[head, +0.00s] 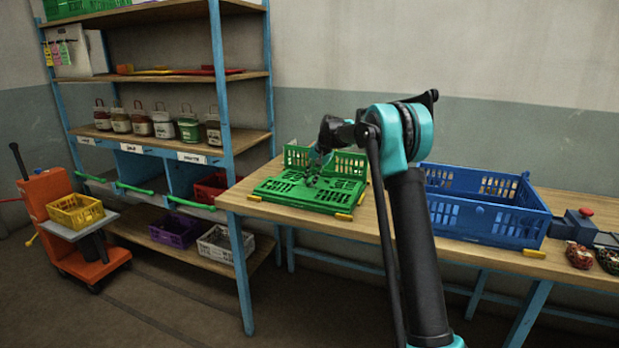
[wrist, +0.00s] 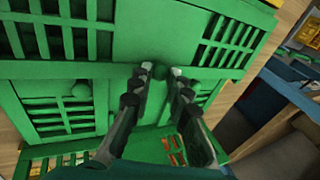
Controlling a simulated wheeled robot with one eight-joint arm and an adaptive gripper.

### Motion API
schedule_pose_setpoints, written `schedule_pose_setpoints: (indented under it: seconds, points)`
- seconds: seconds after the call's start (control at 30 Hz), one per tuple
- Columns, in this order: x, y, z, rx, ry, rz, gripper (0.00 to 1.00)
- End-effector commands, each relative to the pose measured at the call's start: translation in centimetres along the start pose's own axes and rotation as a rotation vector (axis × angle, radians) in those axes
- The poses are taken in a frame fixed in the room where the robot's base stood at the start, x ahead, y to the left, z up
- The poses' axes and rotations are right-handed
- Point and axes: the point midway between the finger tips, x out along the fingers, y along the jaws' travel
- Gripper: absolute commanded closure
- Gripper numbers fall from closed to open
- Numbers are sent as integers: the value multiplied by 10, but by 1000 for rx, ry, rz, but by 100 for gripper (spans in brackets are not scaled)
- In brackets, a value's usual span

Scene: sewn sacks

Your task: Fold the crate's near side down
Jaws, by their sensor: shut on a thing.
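The green crate (head: 335,196) sits on the left end of the wooden table. Its back wall (head: 297,157) stands upright; the slotted panels in front lie low and nearly flat. My gripper (head: 314,178) reaches down over these panels. Another green panel lies beneath and beside the fingers. The fingers hide part of the knob, and I cannot tell exactly how far the panel is tilted.
A blue crate (head: 480,220) stands to the right on the table (head: 400,225). Yellow pieces (head: 344,217) lie at the table's front edge. Bare tabletop separates the crates.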

Motion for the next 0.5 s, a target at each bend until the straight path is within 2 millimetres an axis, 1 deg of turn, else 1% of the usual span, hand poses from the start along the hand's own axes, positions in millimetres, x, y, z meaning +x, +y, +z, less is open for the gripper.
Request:
schedule_pose_setpoints:
  seconds: [0.2,0.5]
  points:
    - [6,3,-3,0,4,1,100]
    - [7,4,-4,0,7,2,100]
